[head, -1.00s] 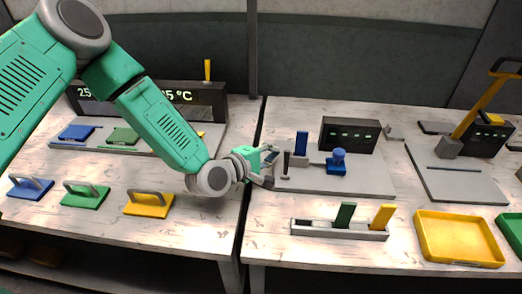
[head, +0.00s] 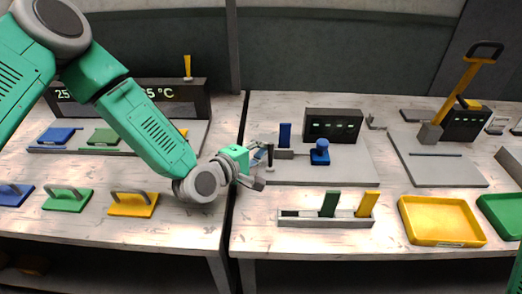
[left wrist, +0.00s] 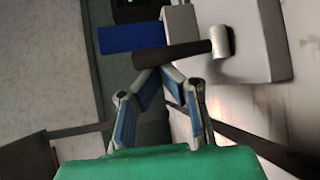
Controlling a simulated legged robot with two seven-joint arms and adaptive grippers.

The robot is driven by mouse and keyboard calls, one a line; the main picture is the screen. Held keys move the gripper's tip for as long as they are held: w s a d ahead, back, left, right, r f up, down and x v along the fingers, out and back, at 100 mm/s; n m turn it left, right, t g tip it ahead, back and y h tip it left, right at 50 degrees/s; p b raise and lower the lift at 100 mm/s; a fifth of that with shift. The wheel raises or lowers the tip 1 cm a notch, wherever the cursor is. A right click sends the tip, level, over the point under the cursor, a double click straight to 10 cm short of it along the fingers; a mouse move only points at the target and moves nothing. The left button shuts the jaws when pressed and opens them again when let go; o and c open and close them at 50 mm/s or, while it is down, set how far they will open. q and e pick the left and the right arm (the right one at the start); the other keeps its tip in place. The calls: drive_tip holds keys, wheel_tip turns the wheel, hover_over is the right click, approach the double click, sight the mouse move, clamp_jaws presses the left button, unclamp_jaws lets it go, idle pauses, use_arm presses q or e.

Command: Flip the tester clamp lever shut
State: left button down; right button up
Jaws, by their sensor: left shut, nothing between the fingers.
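The tester is a grey base plate (head: 335,172) with a black display box (head: 333,125), an upright blue block (head: 285,134) and a blue knob (head: 320,152). A dark lever (head: 270,156), which I take for the clamp lever, stands upright at its left edge. In the left wrist view it is a dark bar (left wrist: 172,53) with a pale end, just beyond the fingertips. My left gripper (head: 258,178) is shut and empty, close beside the lever at its left. I cannot tell whether they touch. My right gripper is out of view.
A grey rack (head: 325,223) with a green and a yellow block stands in front of the tester. A yellow tray (head: 440,241) is to its right. A press with a yellow lever (head: 460,82) stands at far right. A gap separates the two tables.

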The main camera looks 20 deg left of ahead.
use_arm(q)
drive_tip(key=shift+s+d+t+b, duration=0.1)
drive_tip(key=shift+s+t+b, duration=0.05)
drive_tip(key=shift+t+b, duration=0.2)
drive_tip(key=m+t+b, duration=0.1)
drive_tip(key=b, duration=0.2)
drive_tip(key=s+m+t+h+b, duration=0.1)
drive_tip(key=b, duration=0.2)
drive_tip(key=shift+s+d+f+t, duration=0.1)
drive_tip(key=shift+s+t, duration=0.2)
drive_tip(key=shift+t, duration=0.05)
drive_tip(key=shift+s+m+b, duration=0.15)
drive_tip(key=shift+m+b, duration=0.15)
drive_tip(key=shift+m, duration=0.1)
drive_tip(key=shift+s+d+r+t, duration=0.1)
drive_tip(key=shift+r+t, duration=0.1)
drive_tip(key=shift+t, duration=0.1)
drive_tip(key=shift+r, duration=0.2)
